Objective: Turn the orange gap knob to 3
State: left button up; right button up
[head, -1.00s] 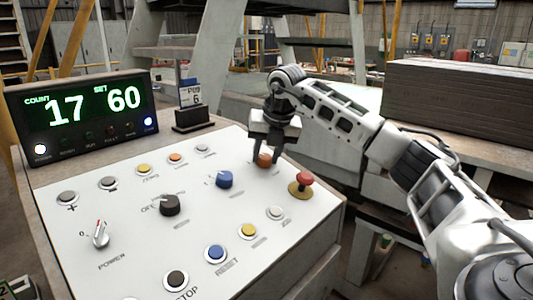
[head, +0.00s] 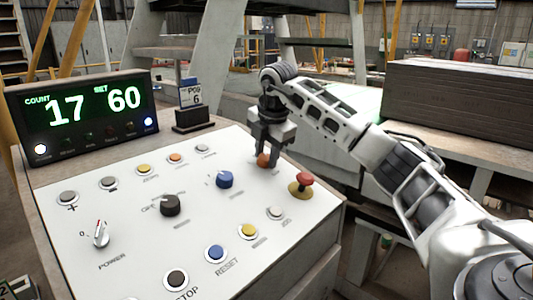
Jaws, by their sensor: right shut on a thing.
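The orange gap knob (head: 263,160) is at the far right part of the white control panel (head: 120,235). My right gripper (head: 267,157) comes down on it from above, and its fingers are shut on the knob's sides. The fingers hide part of the knob, and the scale marks around it are too small or covered to read. My left gripper is not in view.
A blue knob (head: 224,180) is left of the orange knob, and a red mushroom button (head: 304,183) is close by at the right. A black knob (head: 170,205) and several push buttons share the panel. A display (head: 85,114) reads COUNT 17, SET 60. A small card holder (head: 191,115) stands behind.

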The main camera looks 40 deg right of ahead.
jog(key=shift+r+m, duration=0.1)
jog(key=shift+m, duration=0.6)
jog(key=o, duration=0.9)
jog(key=shift+o, duration=0.2)
jog(key=v, duration=1.6)
